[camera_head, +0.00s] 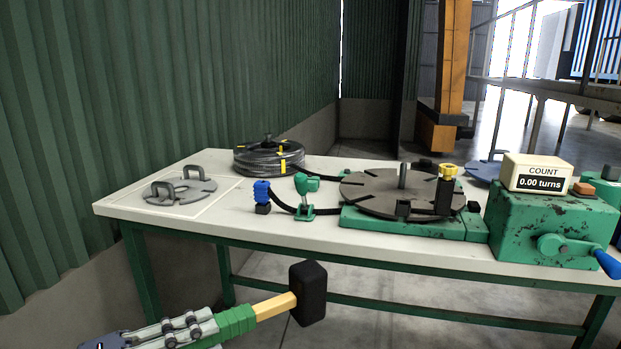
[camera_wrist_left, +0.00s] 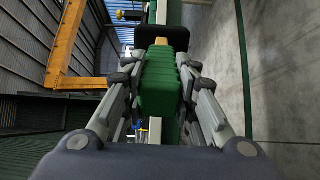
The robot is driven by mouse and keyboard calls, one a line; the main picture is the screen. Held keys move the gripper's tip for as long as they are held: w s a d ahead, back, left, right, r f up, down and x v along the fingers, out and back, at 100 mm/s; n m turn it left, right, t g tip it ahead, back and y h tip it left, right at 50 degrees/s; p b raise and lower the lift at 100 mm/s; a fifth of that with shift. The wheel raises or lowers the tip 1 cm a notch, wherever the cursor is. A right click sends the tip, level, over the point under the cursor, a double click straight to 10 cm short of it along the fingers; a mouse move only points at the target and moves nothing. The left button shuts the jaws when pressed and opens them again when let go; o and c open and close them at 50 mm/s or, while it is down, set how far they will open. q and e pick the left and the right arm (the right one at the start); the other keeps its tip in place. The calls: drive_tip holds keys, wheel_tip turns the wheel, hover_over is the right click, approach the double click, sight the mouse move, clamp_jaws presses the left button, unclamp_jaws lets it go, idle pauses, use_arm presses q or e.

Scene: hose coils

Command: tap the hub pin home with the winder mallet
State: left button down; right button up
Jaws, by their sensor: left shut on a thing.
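The mallet has a black block head (camera_head: 308,293), a yellow handle (camera_head: 273,307) and a green grip. My left gripper (camera_head: 205,326) is shut on the green grip and holds the mallet in front of the table, below the tabletop. The left wrist view shows the grip (camera_wrist_left: 163,85) between both fingers and the dark head (camera_wrist_left: 160,37) beyond. A grey upright pin (camera_head: 403,175), apparently the hub pin, stands at the middle of the dark slotted turntable (camera_head: 365,190). I cannot tell how deep it sits. My right gripper is not in view.
A black hose coil (camera_head: 268,158) lies at the back. A grey handled plate (camera_head: 190,190) lies left. A green hose guide (camera_head: 305,195) stands before the turntable. A yellow-topped post (camera_head: 447,175) rises at the turntable's right; a green crank box (camera_head: 540,225) with a counter (camera_head: 537,173) stands beyond.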

use_arm(q)
drive_tip(key=s+a+f, duration=0.2)
drive_tip(key=s+f, duration=0.1)
drive_tip(key=s, duration=0.1)
drive_tip(key=shift+s+f+t, duration=0.25)
drive_tip(key=shift+f+t, duration=0.05)
drive_tip(key=shift+t, duration=0.1)
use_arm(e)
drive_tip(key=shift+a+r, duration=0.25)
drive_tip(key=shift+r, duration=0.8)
use_arm(q)
drive_tip(key=shift+a, duration=0.1)
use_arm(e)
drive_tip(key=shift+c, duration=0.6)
